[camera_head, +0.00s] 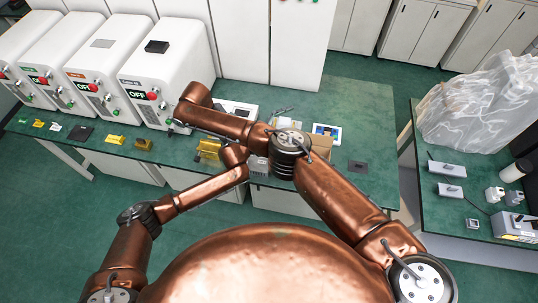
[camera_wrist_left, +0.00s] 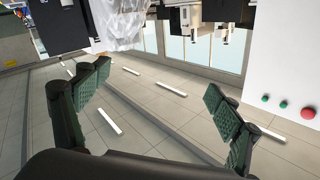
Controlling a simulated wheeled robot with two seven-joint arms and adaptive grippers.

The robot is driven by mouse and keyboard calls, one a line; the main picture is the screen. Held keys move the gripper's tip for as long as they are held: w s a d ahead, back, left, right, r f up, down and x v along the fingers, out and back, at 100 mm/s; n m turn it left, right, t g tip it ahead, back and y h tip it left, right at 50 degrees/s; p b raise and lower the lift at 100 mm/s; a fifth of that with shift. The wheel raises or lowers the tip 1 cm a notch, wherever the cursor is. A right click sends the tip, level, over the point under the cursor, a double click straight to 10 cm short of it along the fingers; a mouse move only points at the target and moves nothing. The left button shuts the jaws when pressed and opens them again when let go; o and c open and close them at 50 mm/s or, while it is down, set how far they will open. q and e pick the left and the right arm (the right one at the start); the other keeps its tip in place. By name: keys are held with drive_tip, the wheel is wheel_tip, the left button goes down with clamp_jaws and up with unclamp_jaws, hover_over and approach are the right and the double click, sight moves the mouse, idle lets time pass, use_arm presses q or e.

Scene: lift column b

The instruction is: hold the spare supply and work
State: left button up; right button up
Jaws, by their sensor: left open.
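My left gripper (camera_wrist_left: 158,98) is open and empty in the left wrist view, its two dark green padded fingers spread wide over bare floor. In the head view my left arm reaches in over the near edge of the bench, and I cannot make out its fingers clearly. My right arm crosses the bench, and I cannot make out its gripper. I cannot tell for sure which thing is the spare supply. A grey box with a yellow label (camera_head: 515,228) stands on the right table, with small white-grey units (camera_head: 447,170) behind it.
Several white machines with red buttons (camera_head: 165,75) line the left of the green bench (camera_head: 350,100). Yellow parts (camera_head: 115,139) and a dark square plate (camera_head: 357,167) lie on it. A crumpled clear plastic sheet (camera_head: 485,105) covers the back of the right table (camera_head: 430,220).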

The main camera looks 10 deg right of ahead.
sight(254, 163)
use_arm(q)
drive_tip(key=w+f+n+y, duration=0.2)
drive_tip(key=w+f+n, duration=0.1)
drive_tip(key=n, duration=0.3)
drive_tip(key=w+a+f+n+y, duration=0.1)
drive_tip(key=w+f+n+y, duration=0.2)
drive_tip(key=w+f+n, duration=0.1)
drive_tip(key=w+a+f+n+t+y, duration=0.1)
drive_tip(key=w+f+n+y, duration=0.2)
drive_tip(key=w+n, duration=0.2)
drive_tip(key=shift+f+n, duration=0.2)
drive_tip(key=shift+n, duration=0.5)
drive_tip(key=shift+f+n, duration=0.15)
drive_tip(key=shift+n, duration=0.55)
drive_tip(key=s+a+f+n+g+y, duration=0.2)
drive_tip(key=s+n+y, duration=0.1)
drive_tip(key=s+n, duration=0.1)
drive_tip(key=s+a+f+n+g+y, duration=0.1)
drive_tip(key=s+a+n+g+y, duration=0.1)
drive_tip(key=s+n, duration=0.3)
drive_tip(key=s+a+f+n+g+y, duration=0.2)
drive_tip(key=s+a+n+g+y, duration=0.1)
drive_tip(key=s+a+n, duration=0.1)
drive_tip(key=shift+s+a+f+n+g+y, duration=0.2)
drive_tip(key=shift+s+f+n+g+y, duration=0.15)
drive_tip(key=shift+s+n, duration=0.2)
drive_tip(key=shift+a+f, duration=0.1)
drive_tip(key=shift+f, duration=3.65)
drive_tip(key=shift+c, duration=0.4)
